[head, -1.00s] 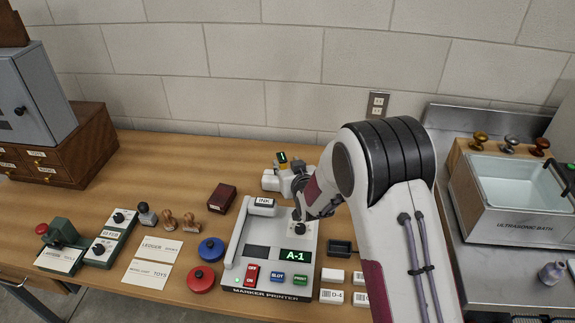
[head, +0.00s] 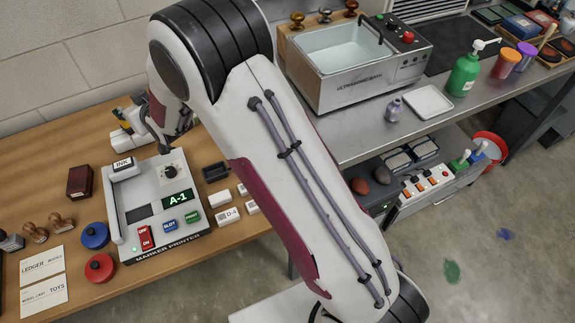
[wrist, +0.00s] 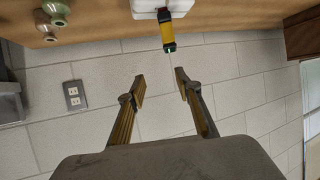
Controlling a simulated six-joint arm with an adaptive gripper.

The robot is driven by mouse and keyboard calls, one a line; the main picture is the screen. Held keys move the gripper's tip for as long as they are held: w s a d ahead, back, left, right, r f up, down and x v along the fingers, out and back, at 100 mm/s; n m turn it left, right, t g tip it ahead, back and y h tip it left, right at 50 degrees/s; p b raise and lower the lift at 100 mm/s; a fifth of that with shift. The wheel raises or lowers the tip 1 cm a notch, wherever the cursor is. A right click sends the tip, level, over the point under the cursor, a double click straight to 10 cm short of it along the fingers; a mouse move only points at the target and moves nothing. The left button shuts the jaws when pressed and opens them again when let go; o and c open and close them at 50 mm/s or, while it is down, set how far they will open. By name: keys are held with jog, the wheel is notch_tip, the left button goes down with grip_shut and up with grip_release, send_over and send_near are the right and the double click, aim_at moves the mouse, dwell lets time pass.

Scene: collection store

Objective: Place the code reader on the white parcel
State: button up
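The code reader, a small yellow-and-black device with a green light (wrist: 167,34), shows at the top of the wrist view. It rests at a white block-like body (wrist: 150,5) that is partly cut off. In the head view the code reader (head: 122,116) is at the back of the wooden table, behind the marker printer. My gripper (wrist: 160,80) is open and empty, its fingers apart, a little short of the code reader in the wrist view. In the head view the arm partly hides its fingers. I cannot tell whether the white body is the white parcel.
The marker printer (head: 159,204) stands in front of the code reader. A black tray (head: 215,171) and small white labelled blocks (head: 228,215) lie to its right. A dark red box (head: 80,181) is at left. The ultrasonic bath (head: 350,85) stands on the metal bench.

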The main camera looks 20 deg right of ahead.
jog(key=s+d+r+m+g+h, duration=0.2)
jog(key=s+d+r+g+h, duration=0.1)
jog(key=s+d+r, duration=1.4)
jog(key=s+d+f+m+g, duration=0.1)
jog(key=s+d, duration=0.3)
jog(key=s, duration=1)
jog(key=s+d+f+m+g+h, duration=0.1)
jog(key=s+d, duration=0.3)
jog(key=s, duration=1)
jog(key=shift+s+g, duration=0.35)
jog(key=shift+g, duration=0.35)
